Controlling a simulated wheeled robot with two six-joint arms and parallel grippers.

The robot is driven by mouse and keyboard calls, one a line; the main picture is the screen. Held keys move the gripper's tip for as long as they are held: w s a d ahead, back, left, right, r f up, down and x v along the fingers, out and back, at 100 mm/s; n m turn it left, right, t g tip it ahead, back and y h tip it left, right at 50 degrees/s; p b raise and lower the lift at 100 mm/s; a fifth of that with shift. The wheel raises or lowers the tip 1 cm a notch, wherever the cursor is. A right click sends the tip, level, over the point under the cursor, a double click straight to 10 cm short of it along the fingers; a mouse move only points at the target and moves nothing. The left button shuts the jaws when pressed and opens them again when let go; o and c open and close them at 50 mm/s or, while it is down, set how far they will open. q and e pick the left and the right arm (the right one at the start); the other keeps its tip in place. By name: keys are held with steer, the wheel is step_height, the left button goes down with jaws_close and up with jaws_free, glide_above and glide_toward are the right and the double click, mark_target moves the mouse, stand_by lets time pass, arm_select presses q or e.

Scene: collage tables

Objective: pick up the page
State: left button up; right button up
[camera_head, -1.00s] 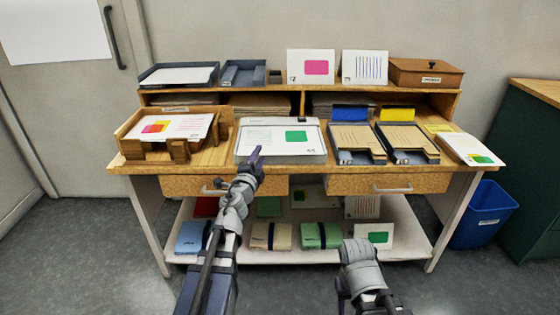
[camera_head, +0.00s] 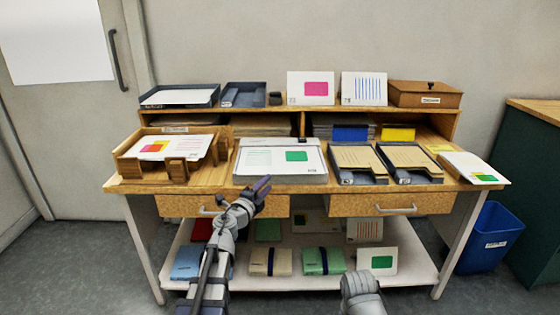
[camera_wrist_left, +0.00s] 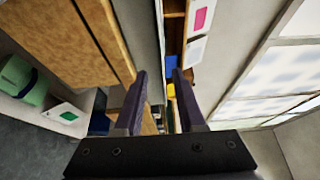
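A white page with a green block and faint text lines (camera_head: 278,158) lies on a pale grey flat device (camera_head: 262,178) at the middle of the desk. Another page with a red, orange and yellow figure (camera_head: 172,147) lies in the wooden tray at the left.
Dark trays with brown folders (camera_head: 358,160) stand right of the device. A page with a green patch (camera_head: 474,168) lies at the desk's right end. Drawers with handles (camera_head: 222,206) sit under the desktop. A blue bin (camera_head: 490,238) stands at the right.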

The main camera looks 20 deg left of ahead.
mark_target(278, 174)
arm_select(q)
steer(key=w, duration=0.1)
steer(key=w+d, duration=0.1)
steer(key=w, duration=0.2)
steer(key=shift+w+d+r, duration=0.2)
steer(key=shift+w+d, duration=0.1)
steer(key=shift+w, duration=0.05)
steer(key=shift+s, duration=0.1)
jaws_close()
stand_by(1.0)
